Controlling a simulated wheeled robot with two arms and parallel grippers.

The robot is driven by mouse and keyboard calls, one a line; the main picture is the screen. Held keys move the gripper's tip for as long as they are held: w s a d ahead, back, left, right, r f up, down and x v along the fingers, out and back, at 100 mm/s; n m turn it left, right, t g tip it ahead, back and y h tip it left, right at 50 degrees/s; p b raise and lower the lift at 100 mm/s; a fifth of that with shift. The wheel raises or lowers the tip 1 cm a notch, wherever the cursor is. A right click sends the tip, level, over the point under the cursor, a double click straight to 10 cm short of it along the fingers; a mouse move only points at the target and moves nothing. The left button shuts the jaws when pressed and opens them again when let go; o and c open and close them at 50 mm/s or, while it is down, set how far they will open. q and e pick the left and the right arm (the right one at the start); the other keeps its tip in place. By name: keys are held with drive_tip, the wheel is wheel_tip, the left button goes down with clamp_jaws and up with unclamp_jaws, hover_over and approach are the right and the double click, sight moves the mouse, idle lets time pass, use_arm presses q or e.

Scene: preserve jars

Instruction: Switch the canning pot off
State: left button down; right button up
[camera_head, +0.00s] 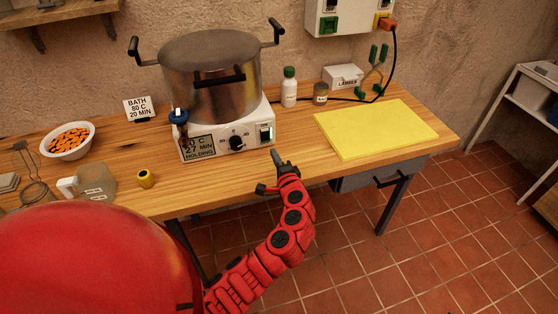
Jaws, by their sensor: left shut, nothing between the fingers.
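The canning pot (211,75) is a steel pot with a lid and black handles. It stands on a white heater base (205,150) on the wooden table. The base's front has a display (198,146) reading 27 MIN HOLDING, a black knob (237,144) and a rocker switch (266,134) that glows green. My left gripper (276,155) is shut and empty, near the table's front edge, just below and right of the switch. It looks close to the base's front right corner; whether it touches is unclear. My right gripper is not in view.
A yellow board (375,128) lies right of the base. A white bottle (289,87), a small jar (320,93) and jar tongs (373,72) stand behind. A black cable runs to an orange plug (387,24) on the wall box (350,15).

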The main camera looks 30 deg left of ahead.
sight(266, 140)
use_arm(q)
drive_tip(key=p+x, duration=0.1)
drive_tip(key=x, duration=0.5)
drive_tip(key=shift+r, duration=0.1)
drive_tip(key=shift+w+a+p, duration=0.25)
drive_tip(key=shift+a+p, duration=0.05)
drive_tip(key=shift+a, duration=0.05)
drive_tip(key=shift+f, duration=0.25)
